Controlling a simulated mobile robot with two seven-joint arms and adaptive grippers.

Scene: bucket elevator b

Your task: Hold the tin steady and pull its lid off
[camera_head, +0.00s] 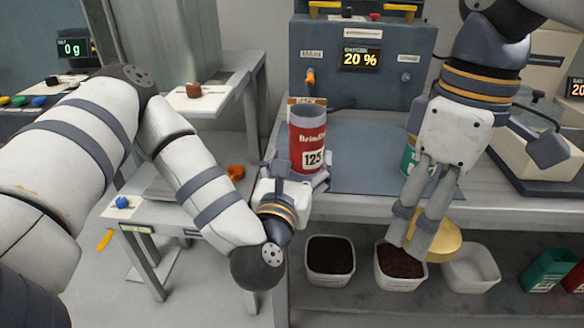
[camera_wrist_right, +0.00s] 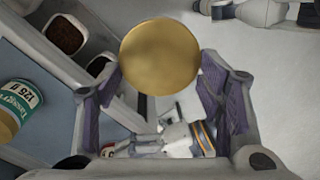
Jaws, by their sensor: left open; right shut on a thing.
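The red tin (camera_head: 308,145) stands upright on the bench, its grey inside showing at the uncovered top. My left gripper (camera_head: 296,178) is open at the tin's lower front; whether its fingers touch the tin is hard to tell. My right gripper (camera_head: 420,232) points down in front of the bench edge, to the right of the tin and apart from it. It is shut on the round gold lid (camera_head: 444,242), which shows as a gold disc (camera_wrist_right: 160,56) between the fingers in the right wrist view.
Below the bench are bins of dark grounds (camera_head: 330,258), an empty white bin (camera_head: 471,268) and a green container (camera_head: 548,271).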

